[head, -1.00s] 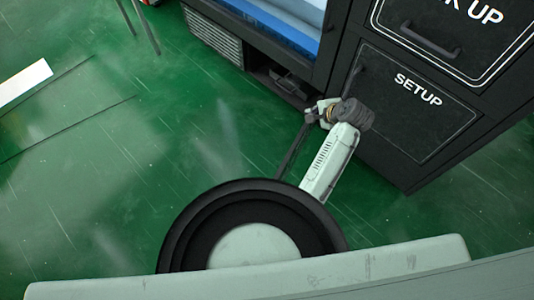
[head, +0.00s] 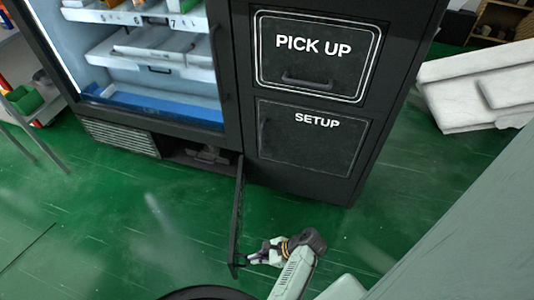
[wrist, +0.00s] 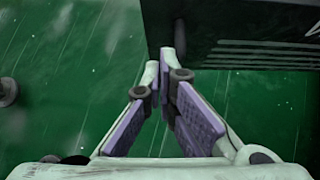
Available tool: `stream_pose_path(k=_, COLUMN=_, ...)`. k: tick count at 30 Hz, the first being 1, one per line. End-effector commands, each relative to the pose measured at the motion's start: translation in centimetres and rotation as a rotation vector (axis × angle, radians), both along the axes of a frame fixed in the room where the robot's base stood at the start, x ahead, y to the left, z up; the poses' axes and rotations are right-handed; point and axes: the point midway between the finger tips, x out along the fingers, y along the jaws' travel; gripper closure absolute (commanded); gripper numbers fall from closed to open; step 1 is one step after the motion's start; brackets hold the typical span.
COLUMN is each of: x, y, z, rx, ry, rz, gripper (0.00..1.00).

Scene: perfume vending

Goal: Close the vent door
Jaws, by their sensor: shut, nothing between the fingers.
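The vent door (head: 238,215) is the thin dark panel standing open at the foot of the black vending machine. It swings out from beside the low opening (head: 200,156) and is seen nearly edge-on in the head view. My gripper (head: 249,261) is shut and empty, close to the door's outer free end, on its right side. In the wrist view the fingertips (wrist: 153,74) meet, overlapping the lower left corner of a dark panel with pale stripes (wrist: 245,45), which appears to be the door. I cannot tell whether they touch it.
The vending machine has a PICK UP door (head: 316,58) and a SETUP panel (head: 309,138) right of the opening. A fixed grille (head: 120,138) lies left of it. White blocks (head: 480,85) stand at the right. The green floor (head: 120,220) left of the door is clear.

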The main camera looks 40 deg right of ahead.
Motion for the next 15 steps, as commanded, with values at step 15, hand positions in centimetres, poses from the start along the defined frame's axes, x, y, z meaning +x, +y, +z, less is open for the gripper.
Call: stream_pose_path(k=15, x=2.9, y=3.8, z=-0.7, rx=-0.002, ry=-0.001, rz=0.000, gripper=1.00)
